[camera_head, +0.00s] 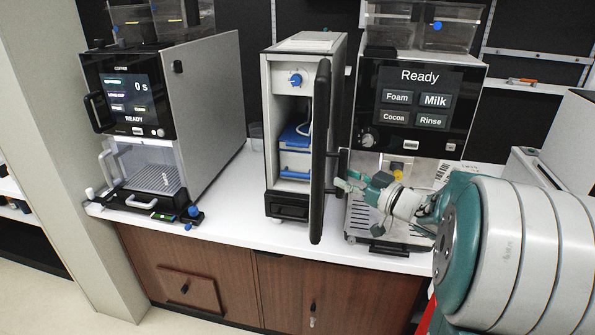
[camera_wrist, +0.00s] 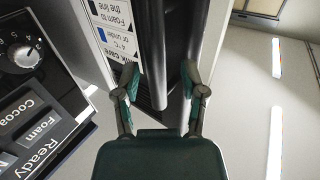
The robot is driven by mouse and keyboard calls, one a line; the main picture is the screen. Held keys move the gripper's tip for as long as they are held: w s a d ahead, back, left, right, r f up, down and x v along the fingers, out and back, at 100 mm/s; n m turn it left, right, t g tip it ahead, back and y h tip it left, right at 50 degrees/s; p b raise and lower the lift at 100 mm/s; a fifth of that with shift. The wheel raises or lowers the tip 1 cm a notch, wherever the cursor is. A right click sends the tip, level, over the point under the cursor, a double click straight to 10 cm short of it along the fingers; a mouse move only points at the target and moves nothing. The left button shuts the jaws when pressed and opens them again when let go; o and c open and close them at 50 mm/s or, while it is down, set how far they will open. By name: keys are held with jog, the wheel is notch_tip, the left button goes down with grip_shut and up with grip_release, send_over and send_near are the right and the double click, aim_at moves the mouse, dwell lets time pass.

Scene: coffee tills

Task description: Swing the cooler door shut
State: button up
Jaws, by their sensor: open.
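The cooler (camera_head: 271,180) is the narrow grey unit between two coffee machines, its front open to a blue-and-white interior. Its dark door (camera_head: 320,150) is swung open toward me and shows nearly edge-on at the cooler's right side. My gripper (camera_head: 343,186) is open beside the door's right-hand face. In the wrist view the gripper (camera_wrist: 160,88) has its fingers spread on either side of the dark bar and edge of the door (camera_wrist: 152,50). A printed label (camera_wrist: 108,22) shows at the left. Whether the fingers touch the door cannot be told.
The right coffee machine (camera_head: 415,105) with a "Ready" screen stands close behind my gripper, its drip tray (camera_head: 365,218) below. The left coffee machine (camera_head: 205,105) stands apart on the white counter (camera_head: 235,222). The space in front of the cooler, left of the door, is clear.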

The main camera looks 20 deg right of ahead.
aim_at(323, 175)
jog(key=shift+x, duration=0.75)
jog(key=shift+w+a, duration=0.1)
jog(key=shift+w, duration=0.1)
jog(key=shift+c, duration=0.6)
jog(key=shift+d, duration=0.2)
jog(key=c, duration=0.6)
jog(key=shift+s+d, duration=0.1)
jog(key=shift+d, duration=0.05)
grip_shut()
jog(key=shift+w+a, duration=0.3)
jog(key=shift+a, duration=0.4)
jog(key=shift+w+a, duration=0.3)
jog(key=shift+a, duration=0.4)
jog(key=shift+w+a, duration=0.3)
jog(key=shift+a, duration=0.45)
